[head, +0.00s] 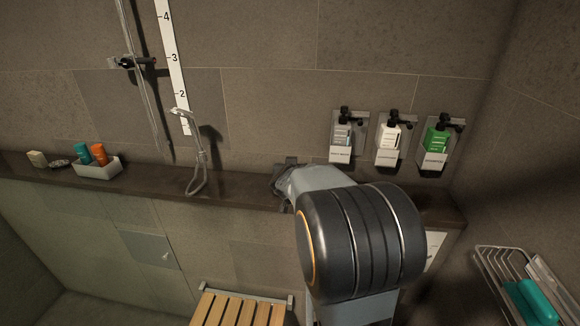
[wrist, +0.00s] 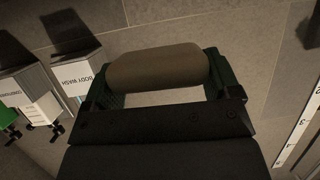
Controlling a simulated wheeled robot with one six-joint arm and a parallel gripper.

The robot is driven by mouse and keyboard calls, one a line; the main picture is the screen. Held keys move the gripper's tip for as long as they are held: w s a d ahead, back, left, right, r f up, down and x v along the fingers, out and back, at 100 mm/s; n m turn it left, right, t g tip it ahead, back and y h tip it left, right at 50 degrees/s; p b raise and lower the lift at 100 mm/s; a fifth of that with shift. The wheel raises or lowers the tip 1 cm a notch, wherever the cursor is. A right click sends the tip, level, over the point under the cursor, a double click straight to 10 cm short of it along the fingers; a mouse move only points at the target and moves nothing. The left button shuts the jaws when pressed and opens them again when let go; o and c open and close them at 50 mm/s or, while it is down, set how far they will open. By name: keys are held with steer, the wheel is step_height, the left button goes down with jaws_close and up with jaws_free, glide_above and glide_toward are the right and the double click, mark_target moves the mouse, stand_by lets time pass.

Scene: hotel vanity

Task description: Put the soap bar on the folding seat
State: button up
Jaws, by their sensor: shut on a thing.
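My gripper (wrist: 160,74) is shut on a tan, rounded bar, which I take for the soap bar (wrist: 157,65); it spans between the two fingers in the wrist view. In the head view my gripper (head: 283,181) is partly hidden behind my arm, at the wall ledge, and the bar cannot be made out there. The folding seat (head: 236,309) has light wooden slats and a grey frame. It is at the bottom of the head view, below the ledge and left of my arm, cut off by the picture edge. Its visible slats are bare.
The dark ledge (head: 235,193) runs along the wall. It carries a white tray (head: 98,171) with bottles, a small cream block (head: 37,159) and a dark dish (head: 60,163). A shower hose (head: 197,180) hangs left of my gripper. Dispensers (head: 388,140) and a wire rack (head: 500,270) are on the right.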

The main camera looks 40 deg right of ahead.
steer(key=d+p+v, duration=0.1)
steer(key=p+v, duration=0.1)
steer(key=v, duration=0.5)
steer(key=shift+s, duration=0.45)
steer(key=shift+r, duration=0.15)
